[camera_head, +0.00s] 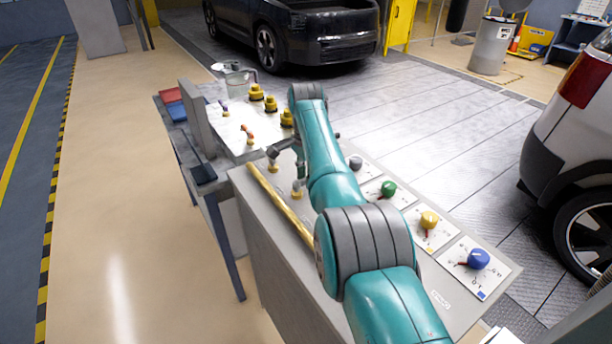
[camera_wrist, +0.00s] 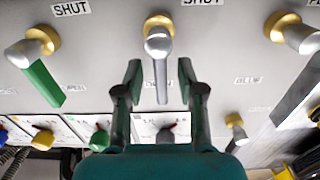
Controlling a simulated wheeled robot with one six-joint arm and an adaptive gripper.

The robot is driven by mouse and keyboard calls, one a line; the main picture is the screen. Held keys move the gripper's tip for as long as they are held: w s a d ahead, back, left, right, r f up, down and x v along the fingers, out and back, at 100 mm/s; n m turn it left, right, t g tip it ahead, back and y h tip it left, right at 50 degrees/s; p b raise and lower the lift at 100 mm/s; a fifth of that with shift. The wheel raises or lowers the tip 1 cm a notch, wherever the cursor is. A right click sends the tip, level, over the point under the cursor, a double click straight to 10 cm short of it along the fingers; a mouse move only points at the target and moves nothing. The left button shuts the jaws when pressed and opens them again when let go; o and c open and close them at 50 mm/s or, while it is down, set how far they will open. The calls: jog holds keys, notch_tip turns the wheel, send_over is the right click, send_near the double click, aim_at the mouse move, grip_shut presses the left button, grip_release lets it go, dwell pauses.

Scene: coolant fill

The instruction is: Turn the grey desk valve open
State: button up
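A grey-handled valve (camera_wrist: 158,42) with a brass base is at the top middle of the wrist view. Its handle points down the picture, between the fingers of my gripper (camera_wrist: 160,70). The fingers are apart, one on each side of the handle, with a visible gap on both sides, so the gripper is open and holds nothing. A "SHUT" label is partly cut off at the top edge; a label behind the handle is mostly hidden. In the head view my arm covers much of the desk, and which brass-based valve there is this one I cannot tell.
A green-handled valve (camera_wrist: 44,80) is to the left and another grey-metal lever (camera_wrist: 297,92) to the right. Green (camera_head: 388,188), yellow (camera_head: 429,220) and blue (camera_head: 478,259) knobs sit on white cards along the desk's right side. A yellow bar (camera_head: 280,203) runs along its left edge.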

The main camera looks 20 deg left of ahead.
notch_tip(320, 180, up, 12)
dwell(0.6)
